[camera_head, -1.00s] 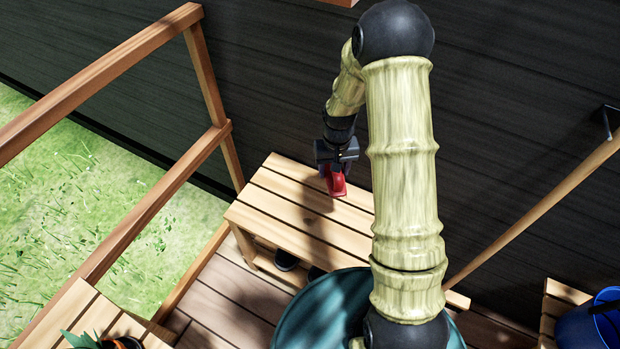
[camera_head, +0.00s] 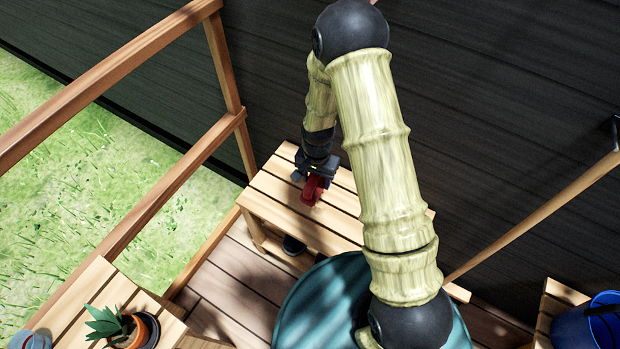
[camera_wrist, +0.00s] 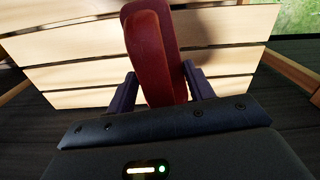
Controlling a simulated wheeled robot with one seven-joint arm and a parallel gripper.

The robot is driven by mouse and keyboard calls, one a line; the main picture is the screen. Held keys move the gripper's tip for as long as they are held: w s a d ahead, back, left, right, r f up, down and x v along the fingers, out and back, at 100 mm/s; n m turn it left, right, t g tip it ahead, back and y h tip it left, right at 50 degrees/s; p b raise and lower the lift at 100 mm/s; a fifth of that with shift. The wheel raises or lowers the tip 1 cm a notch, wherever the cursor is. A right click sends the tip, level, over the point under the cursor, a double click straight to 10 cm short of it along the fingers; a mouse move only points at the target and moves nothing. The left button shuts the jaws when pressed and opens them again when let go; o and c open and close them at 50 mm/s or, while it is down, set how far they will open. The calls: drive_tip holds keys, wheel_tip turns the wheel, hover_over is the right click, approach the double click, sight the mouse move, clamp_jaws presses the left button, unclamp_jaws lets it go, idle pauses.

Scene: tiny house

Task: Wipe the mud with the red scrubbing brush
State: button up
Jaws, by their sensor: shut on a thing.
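The red scrubbing brush (camera_head: 312,190) is held in my gripper (camera_head: 313,178) over the slatted wooden bench (camera_head: 268,204). In the wrist view the brush (camera_wrist: 152,55) stands between the two dark fingers of my gripper (camera_wrist: 155,92), which are shut on it. The bench's pale slats (camera_wrist: 215,45) lie beyond the brush there. I cannot tell whether the brush touches the bench. No mud can be made out in either view; the arm and brush hide part of the bench top.
A wooden railing (camera_head: 130,228) runs along the left, with grass beyond. A dark wall (camera_head: 480,100) stands behind the bench. A potted plant (camera_head: 120,328) sits on a wooden stand at the lower left. A blue bucket (camera_head: 590,325) is at the lower right, below a slanting pole (camera_head: 540,212).

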drive_tip(key=shift+s+a+f+m, duration=0.25)
drive_tip(key=shift+s+a+m, duration=0.35)
drive_tip(key=shift+a+m, duration=0.3)
drive_tip(key=shift+d, duration=0.1)
drive_tip(key=shift+s+f, duration=0.1)
drive_tip(key=shift+f, duration=0.05)
